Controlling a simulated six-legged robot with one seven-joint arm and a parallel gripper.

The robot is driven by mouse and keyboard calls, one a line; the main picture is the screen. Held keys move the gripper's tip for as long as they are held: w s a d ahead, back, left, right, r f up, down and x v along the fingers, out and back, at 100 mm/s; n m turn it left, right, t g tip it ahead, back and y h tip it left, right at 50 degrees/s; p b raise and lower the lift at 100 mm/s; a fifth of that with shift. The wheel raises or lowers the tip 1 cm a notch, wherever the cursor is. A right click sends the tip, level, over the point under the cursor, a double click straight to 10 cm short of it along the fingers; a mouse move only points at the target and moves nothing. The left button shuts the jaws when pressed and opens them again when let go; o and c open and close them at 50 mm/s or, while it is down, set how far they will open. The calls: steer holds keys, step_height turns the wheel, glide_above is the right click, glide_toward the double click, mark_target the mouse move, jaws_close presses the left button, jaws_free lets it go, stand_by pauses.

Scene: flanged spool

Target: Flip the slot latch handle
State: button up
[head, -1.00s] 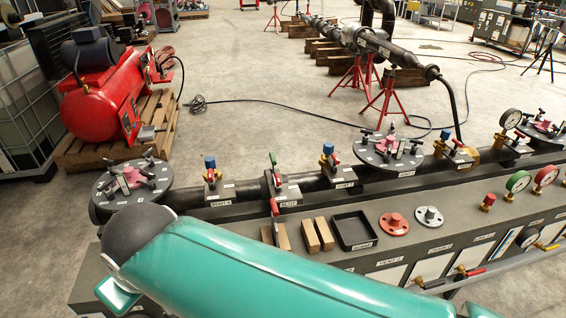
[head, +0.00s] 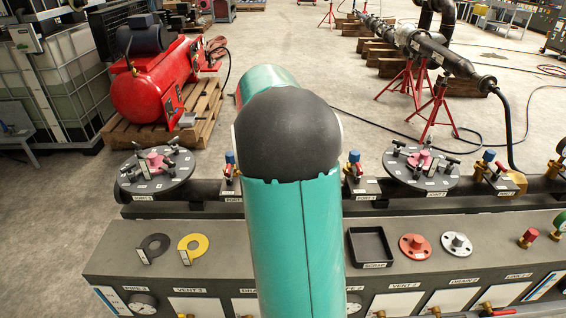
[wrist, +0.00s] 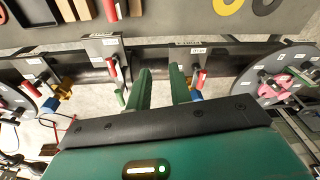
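The slot latch appears to be the pipe fitting with a red handle (wrist: 112,68) and a green tip (wrist: 122,98), left of my fingers in the wrist view. Its label is too small to read surely. In the head view my arm hides that part of the pipe. My gripper (wrist: 161,76) has its two green fingers apart with nothing between them. The fingers reach over the pipe between this fitting and a blue valve with a red handle (wrist: 201,79) on the right. The left finger appears close to the latch fitting; I cannot tell whether it touches.
Round flanges with clamps stand at left (head: 157,170) and right (head: 420,168) of the pipe. The bench top holds a black ring (head: 154,243), a yellow ring (head: 200,243), a scrap tray (head: 352,250) and red and white flanges. Wooden blocks (wrist: 83,10) lie near the latch.

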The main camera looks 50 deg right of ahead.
steer(key=s+d+f, duration=0.1)
steer(key=d+f, duration=0.2)
steer(key=d, duration=0.1)
steer(key=s+d+f+m, duration=0.1)
steer(key=d+f, duration=0.2)
steer(key=d, duration=0.2)
steer(key=s+d+f+m+g, duration=0.1)
steer(key=d+f, duration=0.3)
steer(key=d, duration=0.1)
steer(key=shift+s+d+y, duration=0.1)
steer(key=shift+y, duration=0.2)
steer(key=shift+s+f, duration=0.1)
steer(key=shift+f, duration=0.2)
step_height(320, 180, down, 7)
steer(key=shift+d+r+n, duration=0.2)
steer(key=shift+r+n, duration=0.05)
steer(key=shift+n, duration=0.35)
steer(key=shift+a+r+n, duration=0.1)
steer(key=shift+n, duration=0.7)
steer(key=n, duration=0.2)
steer(key=shift+n, duration=0.4)
steer(key=n, duration=0.5)
steer(key=shift+n, duration=0.4)
steer(key=n, duration=1)
steer(key=shift+n, duration=0.3)
steer(key=m, duration=0.3)
step_height(320, 180, up, 7)
